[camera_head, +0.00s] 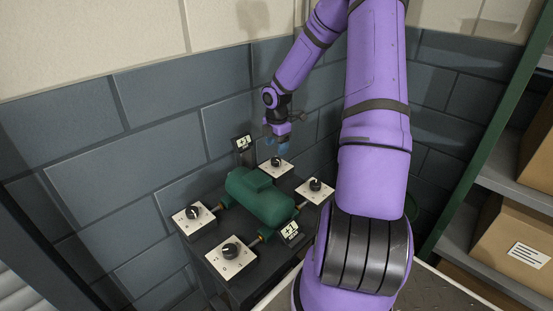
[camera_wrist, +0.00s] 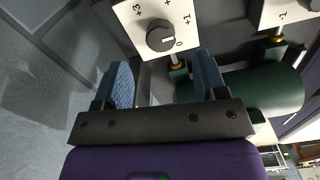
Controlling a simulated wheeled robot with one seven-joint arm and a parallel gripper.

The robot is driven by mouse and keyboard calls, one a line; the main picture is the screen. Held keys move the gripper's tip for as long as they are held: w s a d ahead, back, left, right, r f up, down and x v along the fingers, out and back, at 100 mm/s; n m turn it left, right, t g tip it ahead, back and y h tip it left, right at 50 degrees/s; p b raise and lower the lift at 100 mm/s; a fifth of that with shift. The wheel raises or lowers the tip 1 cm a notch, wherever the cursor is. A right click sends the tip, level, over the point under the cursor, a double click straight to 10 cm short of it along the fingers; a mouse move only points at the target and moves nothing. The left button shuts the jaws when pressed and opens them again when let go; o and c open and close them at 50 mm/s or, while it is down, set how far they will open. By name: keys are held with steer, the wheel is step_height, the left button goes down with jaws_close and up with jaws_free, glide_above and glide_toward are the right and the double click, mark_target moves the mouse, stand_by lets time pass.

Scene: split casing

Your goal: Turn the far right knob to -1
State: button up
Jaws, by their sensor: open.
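Four black knobs on white plates surround a green casing (camera_head: 262,198) in the head view. One knob (camera_head: 277,161) is at the back, one (camera_head: 316,184) at the right, one (camera_head: 193,212) at the left and one (camera_head: 230,250) nearest. My gripper (camera_head: 283,149) is open just above the back plate. In the wrist view, my gripper (camera_wrist: 162,68) shows two blue fingers apart with nothing between them. Beyond the tips is a knob (camera_wrist: 160,36) on a plate marked +3 to -1; its white mark points near 0. A second plate (camera_wrist: 275,14) is partly cut off.
Block walls close in behind. A shelf with cardboard boxes (camera_head: 508,219) stands at the right.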

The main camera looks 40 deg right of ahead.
mark_target(276, 159)
steer(key=shift+f, duration=3.05)
steer(key=c, duration=0.9)
